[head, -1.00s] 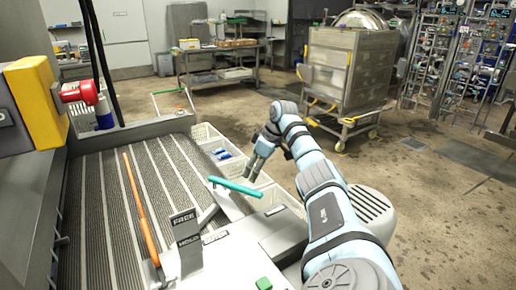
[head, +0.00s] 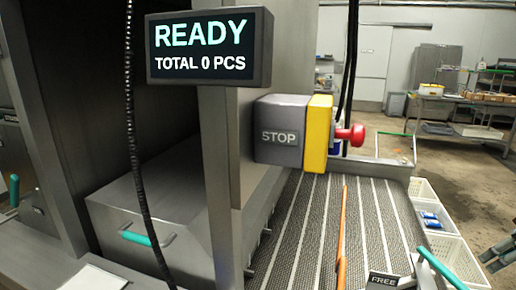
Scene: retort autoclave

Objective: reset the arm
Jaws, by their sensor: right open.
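My right gripper (head: 492,257) shows at the right edge of the head view, with its jaws open and nothing seen between them. Most of my right arm is outside the picture. Left of the gripper is a teal bar (head: 440,268) at the conveyor's near right corner, apart from it in the picture. My left gripper is not in view.
A ribbed conveyor (head: 305,225) carries a long orange rod (head: 341,235). Above it are a STOP box (head: 279,135) with a red knob (head: 350,134) and a READY, TOTAL 0 PCS display (head: 209,46). White crates (head: 458,255) stand right of the conveyor.

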